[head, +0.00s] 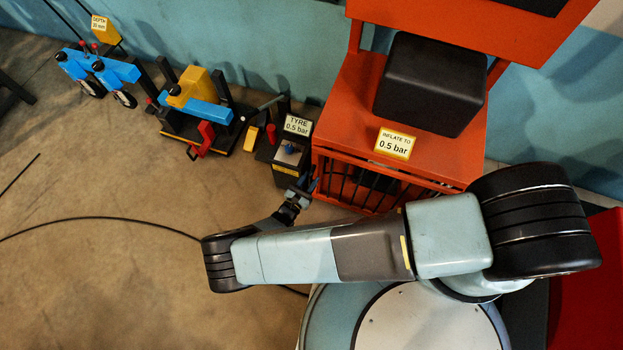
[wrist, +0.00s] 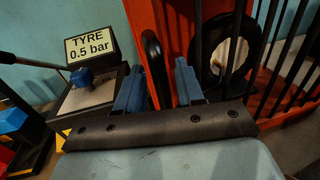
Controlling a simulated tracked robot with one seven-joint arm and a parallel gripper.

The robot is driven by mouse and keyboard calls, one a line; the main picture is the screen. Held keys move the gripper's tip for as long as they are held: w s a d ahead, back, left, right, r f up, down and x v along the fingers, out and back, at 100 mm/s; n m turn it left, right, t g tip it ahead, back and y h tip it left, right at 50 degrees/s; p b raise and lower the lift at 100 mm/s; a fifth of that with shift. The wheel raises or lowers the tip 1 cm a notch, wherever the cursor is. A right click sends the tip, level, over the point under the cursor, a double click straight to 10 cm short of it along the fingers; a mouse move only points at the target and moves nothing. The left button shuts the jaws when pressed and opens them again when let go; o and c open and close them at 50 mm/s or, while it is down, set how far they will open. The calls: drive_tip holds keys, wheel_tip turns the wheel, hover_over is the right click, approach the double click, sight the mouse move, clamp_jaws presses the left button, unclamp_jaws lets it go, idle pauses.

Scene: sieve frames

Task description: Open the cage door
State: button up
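The red cage (head: 335,188) with black bars stands in front of my base, and its barred front also shows at the right of the wrist view (wrist: 262,95). An upright black handle (wrist: 155,65) is on the red door frame at the cage's left side. My gripper (head: 308,187) is at the cage's left front corner. In the wrist view its two blue fingers (wrist: 160,80) stand apart, one on each side of the handle. The left finger looks very near it; contact cannot be told. The door looks closed. My arm hides part of the cage front in the head view.
A tyre gauge box (head: 288,160) with a blue knob stands just left of the cage. A black block (head: 430,85) sits on the cage top. A yellow and blue device (head: 195,105) and blue wheeled things (head: 95,72) stand farther left. The floor at left is mostly clear.

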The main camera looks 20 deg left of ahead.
drive_tip(key=shift+w+d, duration=0.1)
drive_tip(key=shift+w, duration=0.3)
clamp_jaws()
idle(0.4)
